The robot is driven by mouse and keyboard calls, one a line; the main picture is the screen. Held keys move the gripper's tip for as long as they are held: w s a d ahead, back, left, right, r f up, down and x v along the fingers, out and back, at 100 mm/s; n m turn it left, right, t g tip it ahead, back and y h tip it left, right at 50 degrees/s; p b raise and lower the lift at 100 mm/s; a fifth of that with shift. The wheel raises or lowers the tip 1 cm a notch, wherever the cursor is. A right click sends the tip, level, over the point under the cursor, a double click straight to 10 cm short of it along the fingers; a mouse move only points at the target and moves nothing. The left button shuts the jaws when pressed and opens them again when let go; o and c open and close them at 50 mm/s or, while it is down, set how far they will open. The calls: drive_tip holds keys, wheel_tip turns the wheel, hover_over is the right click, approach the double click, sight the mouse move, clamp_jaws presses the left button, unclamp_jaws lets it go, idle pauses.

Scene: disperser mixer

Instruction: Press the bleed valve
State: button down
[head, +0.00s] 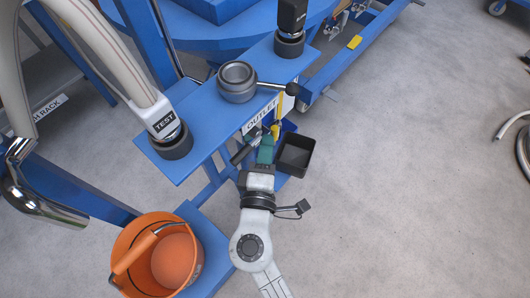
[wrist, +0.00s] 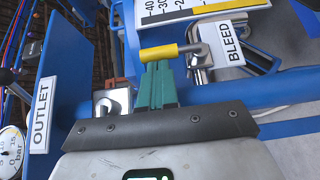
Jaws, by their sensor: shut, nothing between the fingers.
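The bleed valve shows in the wrist view as a short yellow-sleeved lever (wrist: 170,51) on a metal fitting (wrist: 203,60), beside the white BLEED label (wrist: 232,41). My gripper (wrist: 158,68) has green fingers that are shut together with nothing between them. Their tips overlap the underside of the yellow sleeve in the picture; I cannot tell whether they touch it. In the head view my gripper (head: 266,145) is beside the blue stand, below the OUTLET label (head: 261,118), with a bit of yellow (head: 276,130) just past its tips.
A blue bench top (head: 200,108) with a grey cup-shaped fitting (head: 237,80) and a lever lies above my gripper. A black open box (head: 296,154) is close at right. An orange bucket (head: 163,260) stands at lower left.

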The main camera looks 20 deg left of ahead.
drive_tip(key=shift+r, duration=0.1)
idle(0.3)
drive_tip(key=shift+w+m+g+p, duration=0.1)
drive_tip(key=shift+m+g+p, duration=0.25)
drive_tip(key=shift+p, duration=0.4)
